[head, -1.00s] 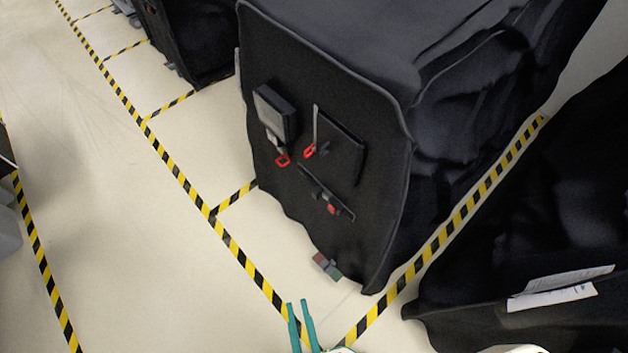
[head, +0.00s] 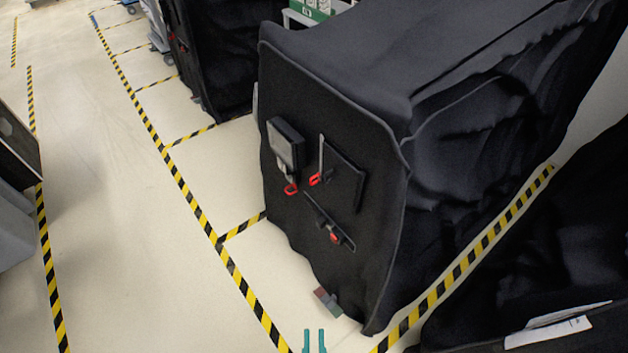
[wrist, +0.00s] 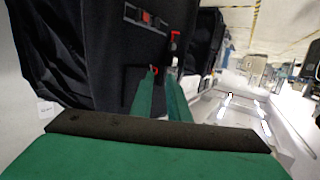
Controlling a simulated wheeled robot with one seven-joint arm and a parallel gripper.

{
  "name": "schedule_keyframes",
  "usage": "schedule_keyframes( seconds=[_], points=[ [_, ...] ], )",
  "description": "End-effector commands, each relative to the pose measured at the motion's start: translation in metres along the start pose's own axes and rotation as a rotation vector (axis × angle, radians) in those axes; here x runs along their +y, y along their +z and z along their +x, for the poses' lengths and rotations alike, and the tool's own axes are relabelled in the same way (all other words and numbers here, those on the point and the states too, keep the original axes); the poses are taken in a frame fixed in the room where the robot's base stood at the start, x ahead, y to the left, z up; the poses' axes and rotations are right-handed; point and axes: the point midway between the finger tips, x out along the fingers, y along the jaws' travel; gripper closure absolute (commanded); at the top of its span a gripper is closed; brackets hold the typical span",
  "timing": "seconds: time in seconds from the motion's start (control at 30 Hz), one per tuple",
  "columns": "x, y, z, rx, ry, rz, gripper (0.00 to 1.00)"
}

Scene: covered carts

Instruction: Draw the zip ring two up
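A black fabric-covered cart (head: 300,235) fills the middle of the head view. Its front panel bears two red rings side by side: a left one (head: 291,188) under a grey-black pouch (head: 284,145), and a right one (head: 315,179) at the lower end of a thin upright pale strip (head: 321,155). Below them a slanted dark strip (head: 325,216) carries a red piece (head: 335,238). Which is the zip ring is not certain. My gripper (head: 314,338), with teal fingers, is open and empty, apart from the panel. In the wrist view its fingers (wrist: 163,82) point toward the panel, and a red ring (wrist: 154,70) shows near one fingertip.
Yellow-black floor tape (head: 190,200) runs along the cart's left and another strip (head: 460,265) along its right. Another dark covered cart (head: 560,230) stands close at right, with papers (head: 548,332) on it. Open pale floor (head: 130,270) lies to the left.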

Motion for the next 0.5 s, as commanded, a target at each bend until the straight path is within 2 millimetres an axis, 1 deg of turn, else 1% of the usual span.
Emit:
schedule_keyframes(
  seconds=[0.03, 0.23, 0.37, 0.5],
  points=[
    [0.001, -0.001, 0.021, 0.02, 0.002, 0.0, 0.85],
    [0.002, -0.003, 0.092, 0.062, -0.006, -0.002, 0.85],
    [0.001, -0.013, 0.14, 0.092, -0.014, -0.002, 0.85],
    [0.0, -0.032, 0.192, 0.123, -0.026, 0.001, 0.85]
  ],
)
